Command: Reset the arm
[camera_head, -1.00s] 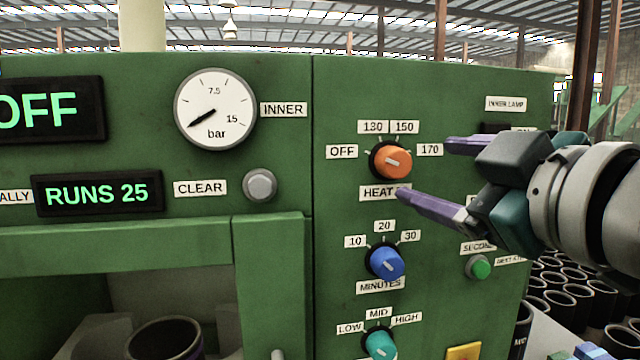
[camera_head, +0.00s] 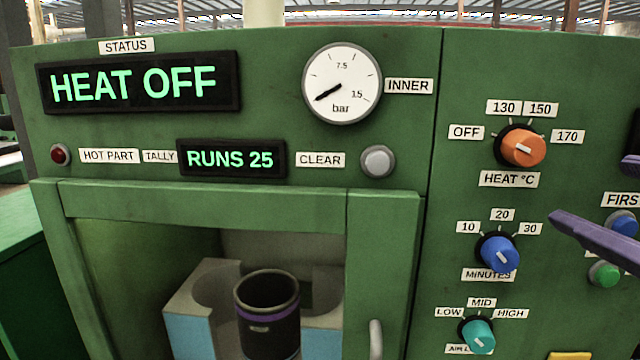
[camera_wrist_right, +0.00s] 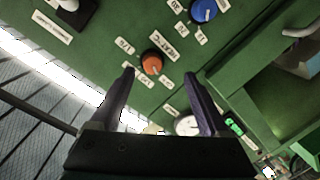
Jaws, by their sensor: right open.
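My right gripper (camera_head: 592,189) reaches in at the right edge of the head view, its purple fingers spread and empty. It stands in front of the green panel, to the right of the orange heat knob (camera_head: 523,148) and apart from it. In the right wrist view the two fingers (camera_wrist_right: 159,75) are wide apart, with the orange knob (camera_wrist_right: 152,62) showing beyond the gap between them. Most of the right arm is outside the head view. My left gripper is in neither view.
Below the orange knob are a blue minutes knob (camera_head: 500,252) and a teal knob (camera_head: 478,335). A status display (camera_head: 140,84) reads HEAT OFF. A pressure gauge (camera_head: 342,84) and a grey clear button (camera_head: 378,161) sit left. A dark sleeve (camera_head: 268,310) stands in the open chamber.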

